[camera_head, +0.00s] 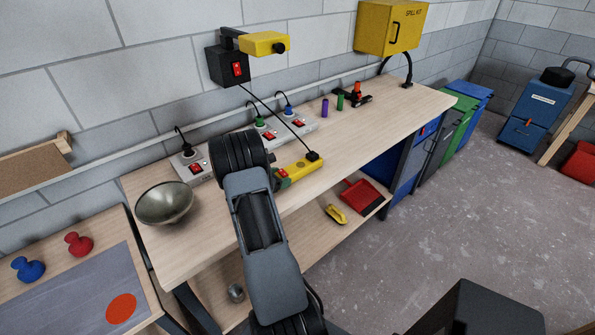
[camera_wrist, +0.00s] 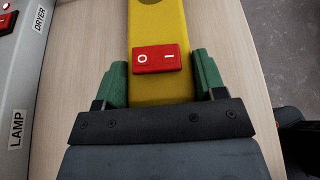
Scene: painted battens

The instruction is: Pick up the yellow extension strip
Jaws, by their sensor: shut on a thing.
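The yellow extension strip (camera_head: 297,170) is on or just above the wooden workbench, and a black plug with a cord sits at its far end. In the wrist view the yellow strip (camera_wrist: 158,42) runs up from between my fingers, with a red rocker switch (camera_wrist: 157,58) on its top. My gripper (camera_wrist: 158,84) has green fingers, one on each side of the strip, shut on it around the switch. In the head view my arm hides part of the strip's near end. I cannot tell whether the strip touches the bench.
A metal bowl (camera_head: 164,204) stands at the left. A black cord (camera_head: 274,115) runs from the strip up to a wall box (camera_head: 228,68).

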